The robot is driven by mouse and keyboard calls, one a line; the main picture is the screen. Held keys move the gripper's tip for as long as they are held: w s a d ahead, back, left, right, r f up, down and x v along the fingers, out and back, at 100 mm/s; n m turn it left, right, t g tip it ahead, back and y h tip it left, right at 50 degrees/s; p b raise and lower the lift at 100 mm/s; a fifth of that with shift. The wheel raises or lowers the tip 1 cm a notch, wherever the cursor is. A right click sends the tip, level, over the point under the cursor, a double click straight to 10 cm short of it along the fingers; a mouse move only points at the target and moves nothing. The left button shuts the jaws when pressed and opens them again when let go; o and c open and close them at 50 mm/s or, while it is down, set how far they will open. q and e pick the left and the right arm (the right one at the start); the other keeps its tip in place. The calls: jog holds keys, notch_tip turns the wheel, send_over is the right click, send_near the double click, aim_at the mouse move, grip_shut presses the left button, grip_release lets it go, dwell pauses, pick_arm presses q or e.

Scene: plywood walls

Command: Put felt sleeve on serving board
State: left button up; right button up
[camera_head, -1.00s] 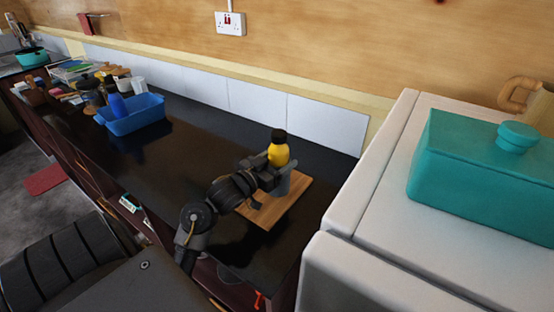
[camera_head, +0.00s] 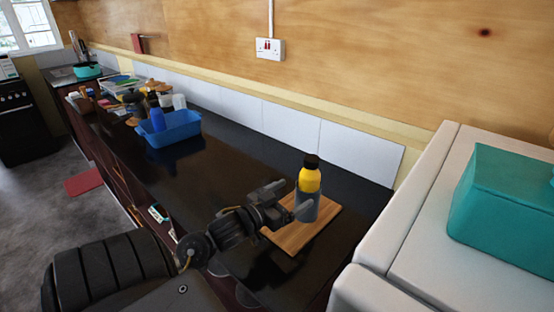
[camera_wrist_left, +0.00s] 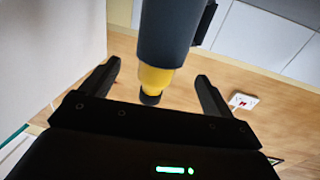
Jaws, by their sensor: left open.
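A grey felt sleeve (camera_head: 316,209) is around the lower part of a yellow bottle (camera_head: 310,181) with a black cap. The bottle stands upright on the wooden serving board (camera_head: 291,239), on the dark counter. My left gripper (camera_head: 291,198) is open, just left of the sleeve, with one finger overlapping it in the head view. In the left wrist view the sleeve (camera_wrist_left: 166,35) and bottle (camera_wrist_left: 154,76) appear upside down between and beyond the spread fingers (camera_wrist_left: 157,70). Whether a finger touches the sleeve, I cannot tell. My right gripper is not in view.
A white appliance (camera_head: 425,190) with a teal box (camera_head: 505,200) on it stands right of the board. A blue bin (camera_head: 174,132) and several kitchen items are farther left along the counter. The counter between bin and board is clear.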

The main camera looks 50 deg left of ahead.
pick_arm(q)
jog(key=s, duration=0.5)
jog(key=shift+a, duration=0.1)
jog(key=shift+w, duration=0.1)
dwell(0.3)
